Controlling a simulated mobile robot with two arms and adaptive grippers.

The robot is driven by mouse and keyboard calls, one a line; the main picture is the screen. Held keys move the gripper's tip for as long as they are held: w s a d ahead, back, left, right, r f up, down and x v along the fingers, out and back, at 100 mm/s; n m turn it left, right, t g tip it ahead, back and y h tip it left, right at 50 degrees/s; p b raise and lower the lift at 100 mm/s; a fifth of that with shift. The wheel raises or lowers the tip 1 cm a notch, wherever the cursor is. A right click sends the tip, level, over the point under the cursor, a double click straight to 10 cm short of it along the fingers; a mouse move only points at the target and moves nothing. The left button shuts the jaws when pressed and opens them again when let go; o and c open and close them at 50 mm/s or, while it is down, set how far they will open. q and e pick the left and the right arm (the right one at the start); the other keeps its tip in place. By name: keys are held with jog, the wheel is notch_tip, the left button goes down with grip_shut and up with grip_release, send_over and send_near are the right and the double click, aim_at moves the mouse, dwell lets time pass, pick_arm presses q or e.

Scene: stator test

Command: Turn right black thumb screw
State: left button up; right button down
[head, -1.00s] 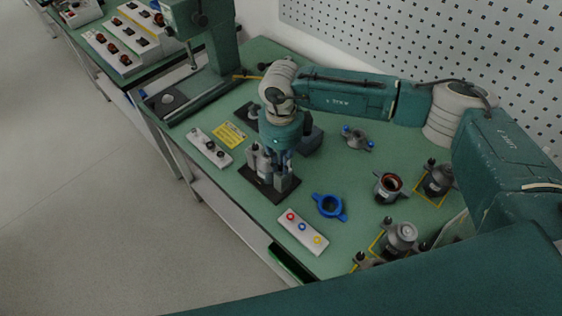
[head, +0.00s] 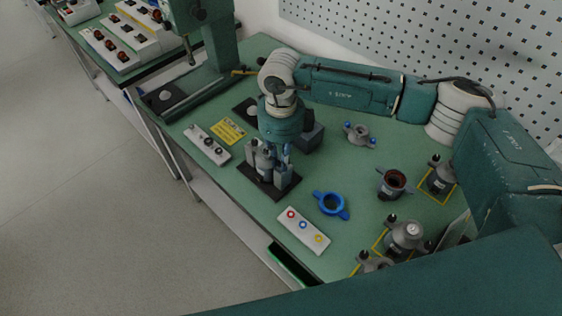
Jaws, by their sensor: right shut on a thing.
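My right gripper (head: 276,164) points down over a black base plate (head: 262,187) on the green bench. A grey fixture (head: 263,163) stands upright on this plate, right at the gripper's fingers. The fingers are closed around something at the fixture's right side. The thumb screw cannot be made out; the gripper and fixture hide that spot. My left gripper does not show.
A blue ring (head: 331,205) and a white box with coloured buttons (head: 304,231) lie in front. A switch box (head: 207,144) and a yellow label (head: 229,131) are to the left. Several grey motor parts, including an open stator housing (head: 393,184), stand at right.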

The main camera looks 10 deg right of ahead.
jog(key=shift+m+b, duration=1.6)
jog(key=shift+m, duration=0.5)
jog(key=c, duration=1.7)
grip_release()
jog(key=shift+r, duration=0.1)
jog(key=shift+r, duration=4)
jog(key=shift+d, duration=0.1)
